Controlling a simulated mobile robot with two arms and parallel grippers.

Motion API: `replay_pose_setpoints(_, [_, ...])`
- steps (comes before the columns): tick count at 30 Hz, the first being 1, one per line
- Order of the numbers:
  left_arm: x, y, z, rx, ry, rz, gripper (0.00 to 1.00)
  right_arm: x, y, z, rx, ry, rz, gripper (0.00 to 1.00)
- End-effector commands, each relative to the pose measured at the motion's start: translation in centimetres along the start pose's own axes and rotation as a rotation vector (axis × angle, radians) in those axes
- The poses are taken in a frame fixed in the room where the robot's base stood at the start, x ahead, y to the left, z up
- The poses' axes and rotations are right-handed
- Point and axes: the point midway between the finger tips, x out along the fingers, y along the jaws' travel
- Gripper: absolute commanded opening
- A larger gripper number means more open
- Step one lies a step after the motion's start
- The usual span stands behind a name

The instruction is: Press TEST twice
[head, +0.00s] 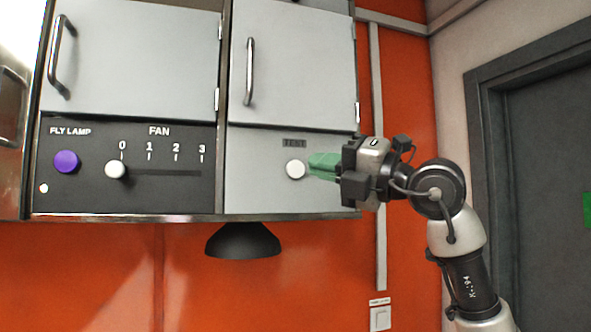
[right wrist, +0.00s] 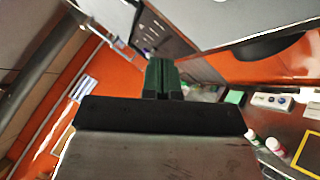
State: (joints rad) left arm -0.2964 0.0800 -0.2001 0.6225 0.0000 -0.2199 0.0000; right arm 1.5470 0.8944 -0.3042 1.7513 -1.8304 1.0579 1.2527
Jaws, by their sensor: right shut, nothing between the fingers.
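A round white button (head: 296,169) sits under a dark TEST label (head: 294,143) on the grey panel, in the middle of the head view. My right gripper (head: 312,165) comes in from the right, with its green fingers shut and empty. Its fingertips are just right of the button; I cannot tell whether they touch it. In the right wrist view the shut green fingers (right wrist: 161,76) point ahead, and I cannot make out the button there. My left gripper is not in view.
Left of the TEST panel is a black panel with a purple FLY LAMP button (head: 67,161) and a FAN slider knob (head: 115,169) at 0. Cupboard doors with handles (head: 250,72) are above. A dark lamp shade (head: 243,241) hangs below. A door (head: 545,150) stands at right.

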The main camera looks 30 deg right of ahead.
Motion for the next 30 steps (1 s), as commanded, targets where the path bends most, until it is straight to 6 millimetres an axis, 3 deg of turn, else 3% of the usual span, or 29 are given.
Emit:
replay_pose_setpoints(18, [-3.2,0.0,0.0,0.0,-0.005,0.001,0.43,5.3,-3.6,3.9,0.004,0.003,0.0,0.0])
replay_pose_setpoints(30, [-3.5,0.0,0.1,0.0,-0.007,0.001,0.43,5.9,-4.3,4.2,0.001,0.001,0.0,0.0])
